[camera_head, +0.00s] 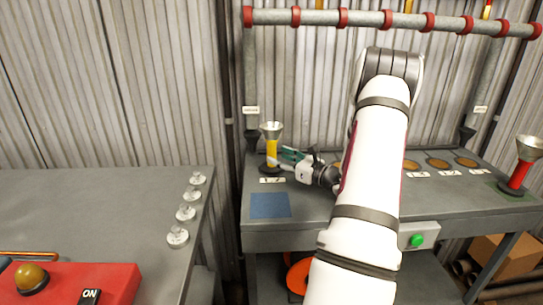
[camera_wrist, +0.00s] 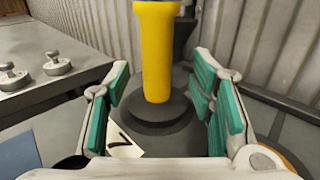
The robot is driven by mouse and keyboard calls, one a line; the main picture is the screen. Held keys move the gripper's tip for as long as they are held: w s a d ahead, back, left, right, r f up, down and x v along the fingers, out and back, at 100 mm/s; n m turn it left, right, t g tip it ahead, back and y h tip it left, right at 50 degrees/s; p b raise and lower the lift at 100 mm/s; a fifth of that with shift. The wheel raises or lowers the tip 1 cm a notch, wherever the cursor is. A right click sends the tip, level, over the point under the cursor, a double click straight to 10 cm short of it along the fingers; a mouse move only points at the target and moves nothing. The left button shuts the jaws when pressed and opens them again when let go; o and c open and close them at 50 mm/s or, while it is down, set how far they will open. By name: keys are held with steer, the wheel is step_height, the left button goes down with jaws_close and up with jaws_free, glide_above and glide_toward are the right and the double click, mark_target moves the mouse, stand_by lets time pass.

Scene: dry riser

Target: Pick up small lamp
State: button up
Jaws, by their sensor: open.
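A small upright piece with a yellow stem (camera_head: 271,150), a flared grey metal head and a dark round base stands at the left of the right-hand bench. It looks like the small lamp, though I cannot be sure of the name. In the wrist view its yellow stem (camera_wrist: 157,55) rises from the base, and its head is cut off at the top. My gripper (camera_head: 281,158) is open and level, just right of the stem. In the wrist view my green-padded fingers (camera_wrist: 162,85) flank the stem with gaps on both sides. I cannot tell how deep the stem is between them.
A similar red-stemmed piece (camera_head: 520,172) stands at the bench's right end. A blue square (camera_head: 270,205) lies near the front left. A pipe (camera_head: 330,18) runs above. Several metal knobs (camera_head: 186,213) line the left table, with a red box (camera_head: 85,284) at its front.

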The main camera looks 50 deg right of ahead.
mark_target(275, 156)
steer(key=w, duration=0.4)
steer(key=shift+w+f, duration=0.1)
jaws_close()
